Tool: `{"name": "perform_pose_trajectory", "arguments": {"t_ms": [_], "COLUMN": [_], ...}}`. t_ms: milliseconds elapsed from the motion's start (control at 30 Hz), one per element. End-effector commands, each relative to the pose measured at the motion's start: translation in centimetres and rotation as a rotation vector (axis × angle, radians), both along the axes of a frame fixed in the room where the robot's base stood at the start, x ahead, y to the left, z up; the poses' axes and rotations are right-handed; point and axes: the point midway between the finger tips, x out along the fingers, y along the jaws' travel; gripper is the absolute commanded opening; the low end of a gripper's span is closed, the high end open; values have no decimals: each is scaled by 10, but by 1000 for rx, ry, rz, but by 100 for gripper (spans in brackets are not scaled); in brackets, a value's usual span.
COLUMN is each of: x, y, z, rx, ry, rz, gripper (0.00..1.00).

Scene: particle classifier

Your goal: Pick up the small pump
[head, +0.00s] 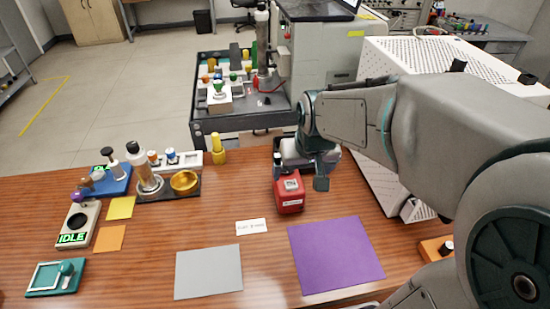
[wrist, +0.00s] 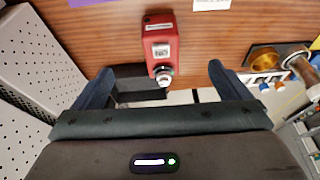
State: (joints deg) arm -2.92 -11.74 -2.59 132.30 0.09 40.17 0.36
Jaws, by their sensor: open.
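The small pump appears to be the red box-shaped device (head: 289,196) with a white label, standing near the back edge of the wooden table. In the wrist view the red pump (wrist: 160,42) shows its label and a pale round fitting at its lower end. My gripper (head: 299,172) is above and just behind the pump. In the wrist view my gripper (wrist: 158,82) is open, with the pump between the lines of its two dark fingers and nothing held. Whether a finger touches the pump cannot be told.
A purple mat (head: 335,254), grey mat (head: 208,271) and white card (head: 251,226) lie on the table (head: 150,285) in front. A device reading IDLE (head: 78,224) and bottle rack (head: 168,187) stand left. A perforated white case (head: 385,180) is close at right.

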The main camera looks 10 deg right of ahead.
Motion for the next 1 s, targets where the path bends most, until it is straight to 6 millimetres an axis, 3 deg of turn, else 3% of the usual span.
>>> {"name": "perform_pose_trajectory", "arguments": {"t_ms": [33,100,300,467,800,1000], "x": [17,35,70,82,104,111], "y": [0,0,-1,-3,-3,-3], "z": [-18,-29,-49,-59,-115,-130], "rx": [-1,-4,-10,-13,-13,-13], "ry": [-6,-20,-49,-56,-53,-56], "rz": [1,2,2,0,-1,-1], "gripper": [96,96,96,96,96,96]}}
